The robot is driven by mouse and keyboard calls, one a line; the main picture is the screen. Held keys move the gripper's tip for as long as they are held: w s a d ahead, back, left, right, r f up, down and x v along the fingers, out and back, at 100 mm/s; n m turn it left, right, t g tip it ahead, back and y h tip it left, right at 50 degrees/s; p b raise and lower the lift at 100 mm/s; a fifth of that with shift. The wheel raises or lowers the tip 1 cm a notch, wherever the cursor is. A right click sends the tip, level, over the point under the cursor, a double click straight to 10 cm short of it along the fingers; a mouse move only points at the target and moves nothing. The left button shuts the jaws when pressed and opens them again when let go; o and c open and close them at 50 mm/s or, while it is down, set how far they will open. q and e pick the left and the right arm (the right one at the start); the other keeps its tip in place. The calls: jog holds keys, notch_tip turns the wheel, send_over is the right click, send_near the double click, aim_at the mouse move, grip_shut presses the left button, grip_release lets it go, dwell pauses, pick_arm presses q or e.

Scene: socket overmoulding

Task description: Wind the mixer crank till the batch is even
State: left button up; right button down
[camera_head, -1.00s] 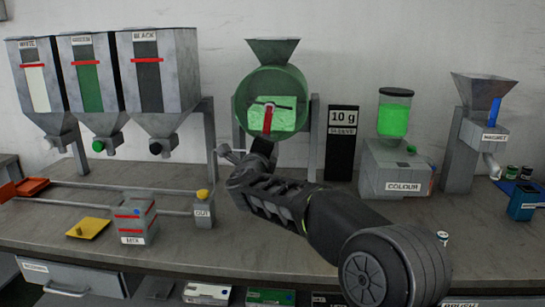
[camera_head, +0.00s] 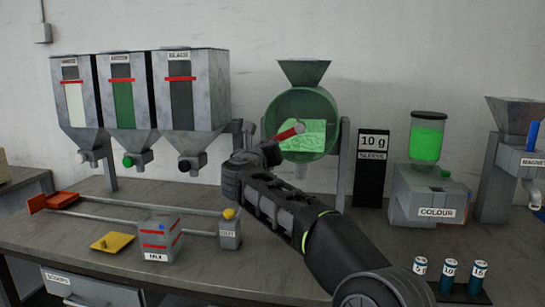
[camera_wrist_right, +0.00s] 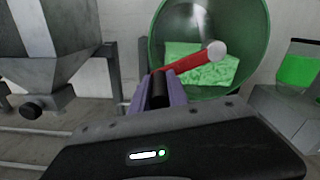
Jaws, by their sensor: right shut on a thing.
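The mixer is a green see-through drum (camera_head: 312,108) on grey posts under a grey funnel, with a green batch (camera_head: 308,134) inside. The red crank arm (camera_head: 287,133) runs from the pale hub at the drum's middle down to the left. My right gripper (camera_head: 270,150) is at the crank's outer end. In the right wrist view, its fingers (camera_wrist_right: 159,92) are shut on the dark crank handle (camera_wrist_right: 160,84). My left gripper is not in view.
Three hoppers (camera_head: 140,90) stand left of the mixer, one spout close to my right arm. Right of it are a 10 g sleeve panel (camera_head: 372,165) and the colour unit (camera_head: 428,200). A grey MIX box (camera_head: 161,240) and yellow tray (camera_head: 112,242) sit at front left.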

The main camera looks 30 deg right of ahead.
jog(key=r+m, duration=0.2)
jog(key=m, duration=0.1)
jog(key=shift+w+a+r, duration=0.3)
jog(key=shift+a+r, duration=0.1)
jog(key=shift+r+m, duration=0.8)
jog(key=shift+m, duration=0.4)
jog(key=c, duration=1.3)
grip_release()
jog(key=b+v, duration=0.2)
jog(key=v, duration=0.5)
jog(key=shift+s+a, duration=0.3)
